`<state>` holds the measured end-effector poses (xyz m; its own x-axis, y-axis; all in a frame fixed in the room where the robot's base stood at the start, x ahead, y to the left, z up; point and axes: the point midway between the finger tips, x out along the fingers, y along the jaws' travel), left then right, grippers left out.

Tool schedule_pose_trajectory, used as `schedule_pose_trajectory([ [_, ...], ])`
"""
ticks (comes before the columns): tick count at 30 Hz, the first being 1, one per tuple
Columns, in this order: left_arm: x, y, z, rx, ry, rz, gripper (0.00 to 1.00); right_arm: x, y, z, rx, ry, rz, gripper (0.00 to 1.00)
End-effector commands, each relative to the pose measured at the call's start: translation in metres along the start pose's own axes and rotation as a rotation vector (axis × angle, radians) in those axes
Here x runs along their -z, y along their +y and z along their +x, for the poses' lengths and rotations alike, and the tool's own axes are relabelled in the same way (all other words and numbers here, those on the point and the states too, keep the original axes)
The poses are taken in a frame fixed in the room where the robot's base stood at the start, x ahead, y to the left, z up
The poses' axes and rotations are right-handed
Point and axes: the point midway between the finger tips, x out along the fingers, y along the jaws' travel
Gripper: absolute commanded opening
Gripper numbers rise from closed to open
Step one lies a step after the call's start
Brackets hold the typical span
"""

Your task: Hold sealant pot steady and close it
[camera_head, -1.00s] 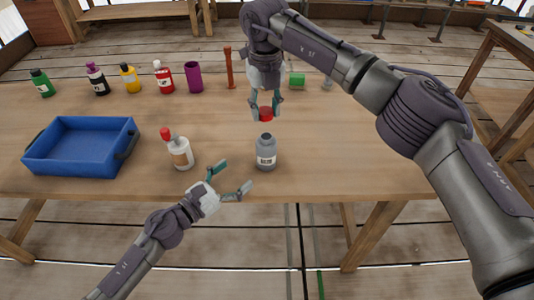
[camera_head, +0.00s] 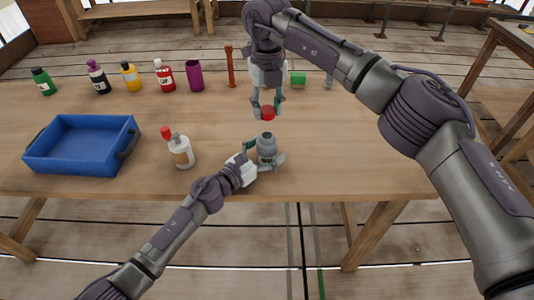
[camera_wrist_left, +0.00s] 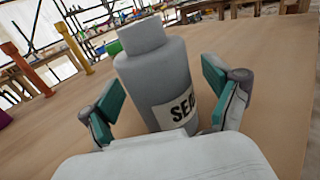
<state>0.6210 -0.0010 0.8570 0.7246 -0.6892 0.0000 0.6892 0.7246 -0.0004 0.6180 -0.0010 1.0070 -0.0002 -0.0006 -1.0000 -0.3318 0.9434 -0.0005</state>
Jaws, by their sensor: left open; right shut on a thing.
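The grey sealant pot (camera_head: 266,147) stands upright and uncapped near the table's front edge. In the left wrist view the pot (camera_wrist_left: 155,75) shows a white label with "SEA" readable. My left gripper (camera_head: 264,156) is open with its fingers on either side of the pot; in the left wrist view its teal-padded fingers (camera_wrist_left: 165,98) show gaps to the pot. My right gripper (camera_head: 267,108) points down, shut on a red cap (camera_head: 267,114), which it holds just above and slightly behind the pot's neck.
A white bottle with a red top (camera_head: 179,149) stands left of the pot. A blue tray (camera_head: 80,146) is at the left. Several bottles, a purple cup (camera_head: 194,77), an orange post (camera_head: 229,68) and a green block (camera_head: 298,79) line the back. The table's right side is clear.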

Motion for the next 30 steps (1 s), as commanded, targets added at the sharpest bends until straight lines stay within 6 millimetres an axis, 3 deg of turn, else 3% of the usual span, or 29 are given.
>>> schedule_pose_trajectory([
  [5, 0.0, 0.0, 0.0, 0.0, 0.0, 0.0, 0.87, 0.0, 0.0, 0.0, 0.0, 0.0, 0.0, 0.26],
  [21, 0.0, 0.0, -0.001, -0.001, 0.0, 0.0, 0.0, 0.0, 0.0, 0.0, 0.0, 0.0, 0.0, 0.26],
  [26, 0.0, 0.001, -0.001, -0.001, 0.0, 0.0, 0.0, 0.0, 0.0, 0.005, 0.0, 0.001, 0.0, 0.26],
  [30, 0.0, 0.001, -0.001, -0.001, 0.0, 0.0, 0.0, 0.0, 0.0, 0.022, 0.0, 0.002, 0.0, 0.26],
])
